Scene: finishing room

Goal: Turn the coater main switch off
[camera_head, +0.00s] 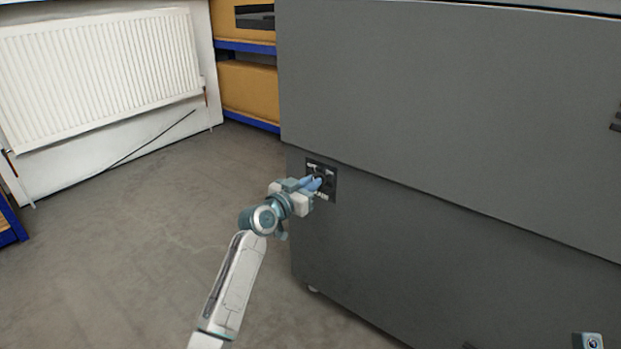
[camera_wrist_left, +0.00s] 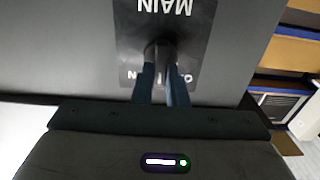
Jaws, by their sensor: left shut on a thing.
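The coater (camera_head: 440,120) is a large dark grey cabinet on the right of the head view. Its main switch (camera_head: 319,176) is a dark knob on a black plate (camera_head: 329,193) near the cabinet's left edge. In the left wrist view the plate (camera_wrist_left: 205,35) shows upside-down white lettering reading MAIN, and the switch knob (camera_wrist_left: 160,50) sits between my fingers. My left gripper (camera_head: 314,184) is shut on the knob; its blue fingers (camera_wrist_left: 164,85) reach it from both sides. The fingers partly hide the lower lettering and the knob.
A white radiator (camera_head: 100,70) hangs on the wall at the left. Blue shelving with yellow-brown boxes (camera_head: 248,90) stands behind the coater's left edge. The grey floor (camera_head: 150,220) left of the coater is clear, apart from a thin dark line near the radiator.

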